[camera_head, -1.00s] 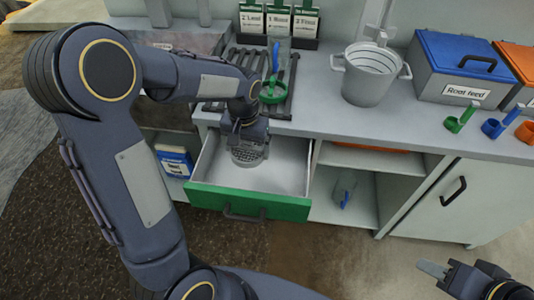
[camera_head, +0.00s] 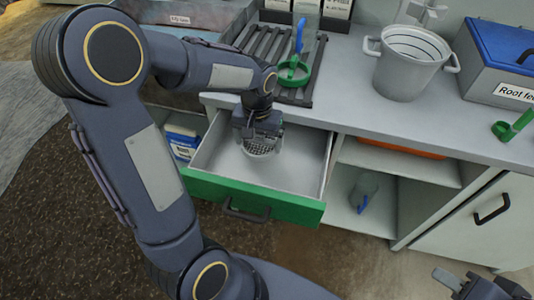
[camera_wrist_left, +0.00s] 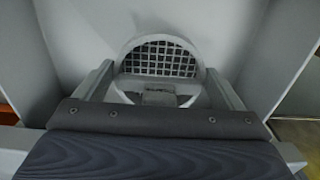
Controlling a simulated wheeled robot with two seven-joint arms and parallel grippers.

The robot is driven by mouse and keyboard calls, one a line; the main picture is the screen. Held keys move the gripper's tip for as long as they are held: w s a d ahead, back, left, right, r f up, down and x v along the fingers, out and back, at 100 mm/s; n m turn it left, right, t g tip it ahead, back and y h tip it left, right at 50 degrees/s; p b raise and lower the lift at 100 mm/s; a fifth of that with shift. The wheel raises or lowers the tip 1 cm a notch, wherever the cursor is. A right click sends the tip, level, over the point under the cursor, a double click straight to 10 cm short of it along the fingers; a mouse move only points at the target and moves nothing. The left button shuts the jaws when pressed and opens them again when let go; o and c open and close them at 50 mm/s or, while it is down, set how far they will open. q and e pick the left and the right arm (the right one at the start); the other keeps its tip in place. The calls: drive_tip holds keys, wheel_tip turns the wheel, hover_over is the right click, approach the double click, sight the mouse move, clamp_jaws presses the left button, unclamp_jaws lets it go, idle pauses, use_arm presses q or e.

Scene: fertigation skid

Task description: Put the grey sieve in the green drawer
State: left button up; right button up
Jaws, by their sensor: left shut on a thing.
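The green drawer (camera_head: 250,198) is pulled open, with a green front, a dark handle and a pale interior. My left gripper (camera_head: 260,138) reaches down into the drawer opening toward its back. It is shut on the grey sieve (camera_head: 261,149), a round grey piece with a square mesh. In the left wrist view the sieve (camera_wrist_left: 160,58) sits between the two fingers of the gripper (camera_wrist_left: 158,88), with the drawer's pale inside (camera_wrist_left: 215,25) around it. I cannot tell whether the sieve touches the drawer floor. My right gripper (camera_head: 450,280) is at the lower right, empty, partly cut off.
On the counter above stand a dark rack (camera_head: 278,50) with a green-ringed tool (camera_head: 293,70), a grey bucket (camera_head: 405,65) and a blue-lidded box (camera_head: 500,55). Open shelves (camera_head: 375,200) lie right of the drawer. A blue-white package (camera_head: 182,140) is on the left.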

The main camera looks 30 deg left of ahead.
use_arm(q)
drive_tip(key=shift+w+d+f, duration=0.25)
drive_tip(key=shift+d+f, duration=0.1)
drive_tip(key=shift+f, duration=0.15)
drive_tip(key=shift+w+d+f, duration=0.2)
drive_tip(key=shift+d+f, duration=0.1)
drive_tip(key=shift+f, duration=0.15)
drive_tip(key=shift+w+d+f+b, duration=0.15)
drive_tip(key=shift+f+b, duration=0.15)
drive_tip(key=shift+f, duration=0.65)
drive_tip(key=shift+d+f+b, duration=0.1)
drive_tip(key=shift+f+b, duration=0.15)
drive_tip(key=shift+f, duration=0.65)
drive_tip(key=shift+f, duration=0.2)
drive_tip(key=o, duration=0.7)
drive_tip(key=shift+r, duration=0.15)
